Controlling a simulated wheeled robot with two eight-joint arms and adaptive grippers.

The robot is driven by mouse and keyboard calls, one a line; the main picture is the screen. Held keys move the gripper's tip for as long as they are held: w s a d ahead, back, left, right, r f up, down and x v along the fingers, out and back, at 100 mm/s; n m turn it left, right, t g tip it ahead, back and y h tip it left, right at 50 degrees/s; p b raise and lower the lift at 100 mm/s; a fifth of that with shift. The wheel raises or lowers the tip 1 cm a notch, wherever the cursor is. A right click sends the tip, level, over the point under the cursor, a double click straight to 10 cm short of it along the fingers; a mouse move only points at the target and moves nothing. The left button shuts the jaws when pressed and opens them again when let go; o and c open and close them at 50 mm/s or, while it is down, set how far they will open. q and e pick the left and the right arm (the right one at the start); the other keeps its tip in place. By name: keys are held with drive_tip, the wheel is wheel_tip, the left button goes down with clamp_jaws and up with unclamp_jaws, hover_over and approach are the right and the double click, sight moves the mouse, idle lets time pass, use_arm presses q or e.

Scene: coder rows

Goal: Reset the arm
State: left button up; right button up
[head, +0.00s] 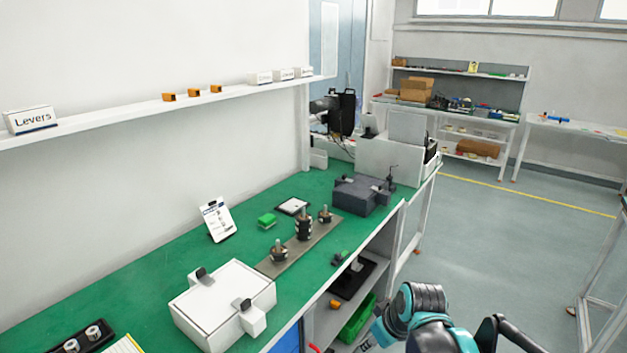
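One of my arms (425,310), teal and black, reaches in at the bottom right, in front of the shelves below the green bench. Its bent joint with dark ribbed rings is the highest part in view, and a curved black part (510,332) shows to its right. I cannot make out gripper fingers on it; its lower parts run out of the frame. My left arm and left gripper do not show. Nothing is seen held.
The green-topped bench (130,272) carries a white box (222,302), a plate with dark cylindrical parts (303,240), a leaning card (218,219) and a dark grey fixture (362,196). A wall shelf (140,114) runs above. Grey floor (500,235) is open at right.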

drive_tip(key=s+d+m+t+h, duration=0.1)
drive_tip(key=s+d+m, duration=0.1)
drive_tip(key=s, duration=0.4)
drive_tip(key=s+d+m+t, duration=0.1)
drive_tip(key=s+d+m, duration=0.1)
drive_tip(key=s+m, duration=0.2)
drive_tip(key=s, duration=0.3)
drive_tip(key=shift+s+f+t+h, duration=0.3)
drive_tip(key=shift+f+t+h, duration=0.05)
drive_tip(key=shift+t+h, duration=0.05)
idle(1.1)
